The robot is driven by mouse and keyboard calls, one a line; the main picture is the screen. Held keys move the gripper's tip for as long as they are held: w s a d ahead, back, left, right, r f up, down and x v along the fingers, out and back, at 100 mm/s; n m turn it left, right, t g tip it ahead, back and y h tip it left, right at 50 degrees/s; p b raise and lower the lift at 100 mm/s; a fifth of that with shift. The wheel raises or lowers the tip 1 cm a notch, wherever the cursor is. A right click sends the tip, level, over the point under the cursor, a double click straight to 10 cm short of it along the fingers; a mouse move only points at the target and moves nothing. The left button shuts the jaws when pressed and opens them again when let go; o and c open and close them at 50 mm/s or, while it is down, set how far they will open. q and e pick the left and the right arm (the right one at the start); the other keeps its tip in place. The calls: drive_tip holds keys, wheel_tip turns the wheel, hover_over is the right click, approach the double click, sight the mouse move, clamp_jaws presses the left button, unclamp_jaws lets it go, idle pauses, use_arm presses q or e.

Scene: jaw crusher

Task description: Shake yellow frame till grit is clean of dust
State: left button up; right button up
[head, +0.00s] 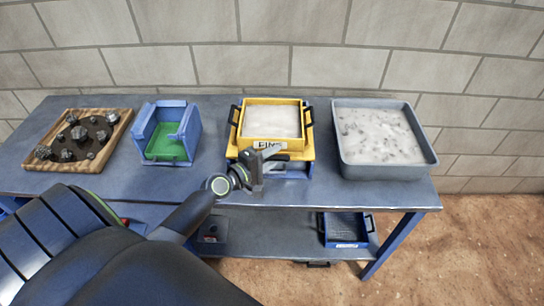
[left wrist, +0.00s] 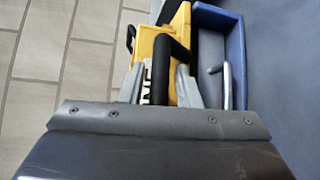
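The yellow frame (head: 296,154) with a label on its front holds pale grit (head: 271,121) and sits on a blue stand on the bench. It also shows in the left wrist view (left wrist: 177,27). My left gripper (head: 262,166) is at the front of the frame, just below the label. In the left wrist view its two grey fingers (left wrist: 160,88) stand apart, on either side of a black handle bar (left wrist: 172,75). The right finger is close to the bar; I cannot tell whether it touches. My right gripper is not in view.
On the bench (head: 218,183), a grey tray of pale, speckled material (head: 433,160) stands right. A blue box with green inside (head: 148,126) and a wooden tray of dark rocks (head: 118,136) stand left. A blue sieve (head: 345,230) is on the lower shelf. A wall is behind.

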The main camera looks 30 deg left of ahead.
use_arm(q)
clamp_jaws()
drive_tip(key=shift+a, duration=0.1)
drive_tip(key=shift+w+a+b, duration=0.3)
drive_tip(key=shift+w+a, duration=0.05)
drive_tip(key=shift+w, duration=0.3)
drive_tip(key=shift+w+a+b, duration=0.25)
drive_tip(key=shift+w+a, duration=0.1)
drive_tip(key=shift+w, duration=0.25)
drive_tip(key=shift+o, duration=1.2)
unclamp_jaws()
drive_tip(key=shift+s, duration=0.1)
